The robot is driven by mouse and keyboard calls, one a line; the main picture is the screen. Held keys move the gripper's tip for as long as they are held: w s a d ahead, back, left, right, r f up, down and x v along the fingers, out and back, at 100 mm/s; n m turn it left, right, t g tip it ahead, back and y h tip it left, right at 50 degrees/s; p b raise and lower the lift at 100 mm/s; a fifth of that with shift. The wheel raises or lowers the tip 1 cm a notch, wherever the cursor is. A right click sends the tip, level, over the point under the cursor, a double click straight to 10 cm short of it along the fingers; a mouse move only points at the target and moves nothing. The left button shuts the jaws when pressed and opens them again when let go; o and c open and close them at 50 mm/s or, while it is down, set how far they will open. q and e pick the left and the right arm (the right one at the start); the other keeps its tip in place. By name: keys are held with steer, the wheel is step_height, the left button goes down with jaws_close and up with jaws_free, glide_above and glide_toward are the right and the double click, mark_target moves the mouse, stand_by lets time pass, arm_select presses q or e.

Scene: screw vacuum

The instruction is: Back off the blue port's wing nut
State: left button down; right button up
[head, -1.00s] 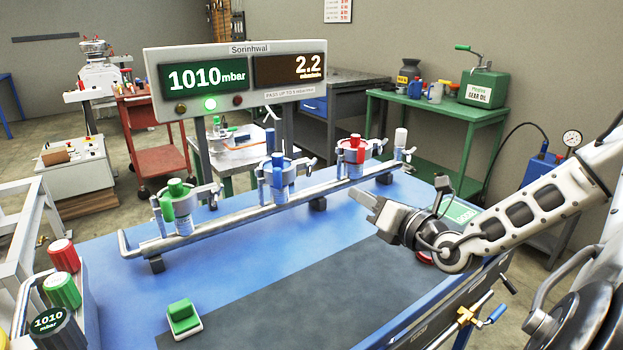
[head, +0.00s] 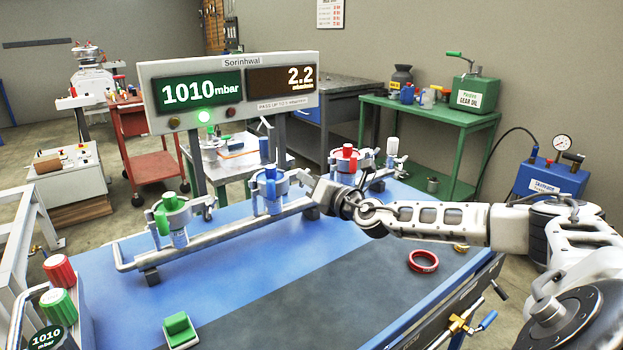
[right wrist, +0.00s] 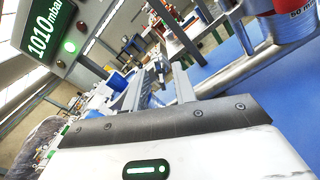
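The blue port (head: 269,189) stands second along the metal pipe, between the green port (head: 174,217) and the red port (head: 346,163), its blue cap upright. Its wing nut is on its right side, partly hidden by my right gripper (head: 314,188). That gripper is close beside the blue port's right side. In the right wrist view the gripper (right wrist: 156,88) has its two fingers apart, with a small metal part (right wrist: 160,71) showing between and beyond their tips. I cannot tell whether they touch it. My left gripper is not in view.
The metal pipe (head: 225,230) runs along the blue bench. A display (head: 235,90) reading 1010 mbar stands behind it. A red ring (head: 423,261) and a green block (head: 180,329) lie on the bench. The dark mat (head: 310,290) in front is mostly clear.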

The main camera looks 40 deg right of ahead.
steer(key=shift+w, duration=0.1)
jaws_close()
steer(key=shift+n, duration=0.3)
